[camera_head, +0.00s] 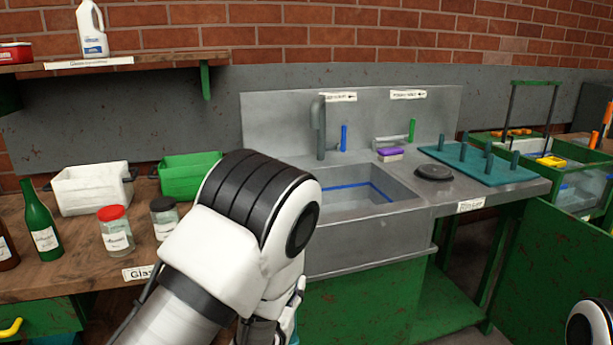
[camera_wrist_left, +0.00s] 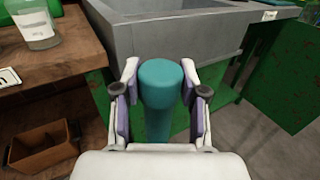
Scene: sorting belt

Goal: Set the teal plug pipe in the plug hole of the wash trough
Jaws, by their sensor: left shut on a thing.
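The teal plug pipe (camera_wrist_left: 160,100) stands between the fingers of my left gripper (camera_wrist_left: 160,91), which is shut on it, in the left wrist view. In the head view my left arm hides most of this gripper, low in front of the trough. The wash trough (camera_head: 370,235) is a grey metal basin with a blue line around its inside; its outer wall also shows in the left wrist view (camera_wrist_left: 175,38). The pipe is outside the trough, in front of its front wall. The plug hole does not show; my arm covers the trough's left part. My right gripper is out of view.
A tap (camera_head: 320,128) rises behind the trough. A teal peg board (camera_head: 490,172) and a black disc (camera_head: 433,172) lie on the counter right of it. Jars, a green bottle (camera_head: 41,225) and a white bin (camera_head: 92,190) stand on the left bench.

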